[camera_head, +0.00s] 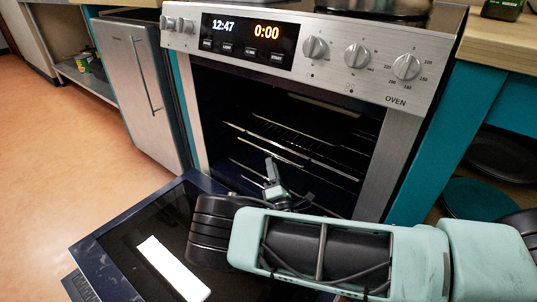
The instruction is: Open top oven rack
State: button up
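The oven (300,95) stands in the middle with its door (120,245) folded down, so the cavity is open. Inside, the upper rack (285,133) shows as thin metal bars, and lower bars show beneath it. My gripper (272,172) is in front of the opening, near its lower part and below the upper rack. Its fingers are small and partly hidden by my arm, which crosses above the open door from the right. I cannot tell whether the fingers touch a rack or how far apart they are.
A control panel with several knobs (357,56) runs above the opening. A grey cabinet front with a bar handle (148,75) stands to the left. A wooden counter (500,45) with dark and teal plates (477,200) below is on the right. Floor (60,140) is clear at left.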

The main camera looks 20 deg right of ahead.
aim_at(268, 152)
jog(key=b+x, duration=0.1)
jog(key=x, duration=0.5)
jog(key=shift+w, duration=0.2)
grip_shut()
